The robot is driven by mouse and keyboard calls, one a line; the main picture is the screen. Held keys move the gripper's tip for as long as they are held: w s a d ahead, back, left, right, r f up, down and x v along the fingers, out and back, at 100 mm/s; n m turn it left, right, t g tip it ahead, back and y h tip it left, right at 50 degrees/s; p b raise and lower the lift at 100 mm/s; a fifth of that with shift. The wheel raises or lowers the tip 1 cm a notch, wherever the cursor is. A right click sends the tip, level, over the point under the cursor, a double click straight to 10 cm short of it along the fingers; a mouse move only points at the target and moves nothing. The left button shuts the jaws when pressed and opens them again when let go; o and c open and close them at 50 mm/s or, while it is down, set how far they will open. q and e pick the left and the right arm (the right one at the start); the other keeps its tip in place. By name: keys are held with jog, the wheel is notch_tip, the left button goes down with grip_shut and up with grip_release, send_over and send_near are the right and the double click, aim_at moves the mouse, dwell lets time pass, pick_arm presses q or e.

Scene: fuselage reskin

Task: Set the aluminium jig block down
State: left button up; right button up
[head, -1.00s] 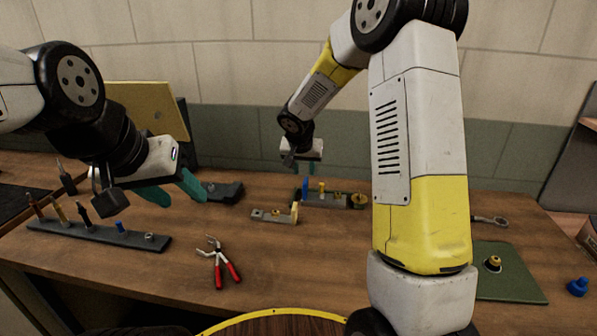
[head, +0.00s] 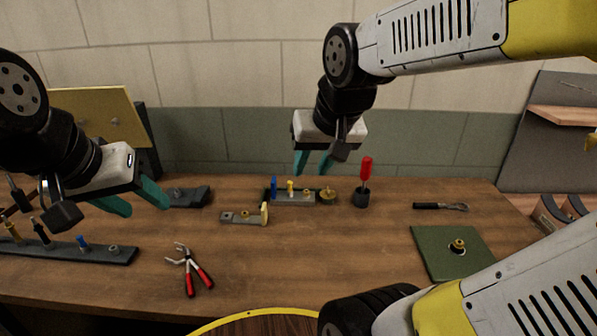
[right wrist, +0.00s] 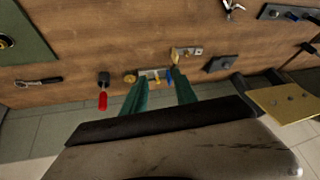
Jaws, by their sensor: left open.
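A small grey metal block (head: 293,199) with a blue pin, a yellow pin and a brass round knob beside it rests on the back middle of the table. It also shows in the right wrist view (right wrist: 155,73). A second low light-grey piece (head: 237,217) with a yellowish upright end lies just in front of it. I cannot tell for certain which is the aluminium jig block. My right gripper (head: 313,165) is open and empty above and behind the pinned block; its fingers stand apart in the wrist view (right wrist: 160,95). My left gripper (head: 133,203) is open and empty over the left side.
A dark rack (head: 75,252) with several tools stands at the left. Red-handled pliers (head: 190,270) lie in front. A red screwdriver (head: 366,170) stands upright in a dark holder. A wrench-like tool (head: 440,206) and a green mat (head: 450,252) are at right.

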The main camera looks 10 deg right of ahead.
jog(key=shift+n+y, duration=0.5)
jog(key=shift+y, duration=0.1)
jog(key=s, duration=0.2)
jog(key=s+a, duration=0.1)
jog(key=s, duration=0.2)
jog(key=shift+s+a, duration=0.1)
jog(key=shift+a, duration=0.1)
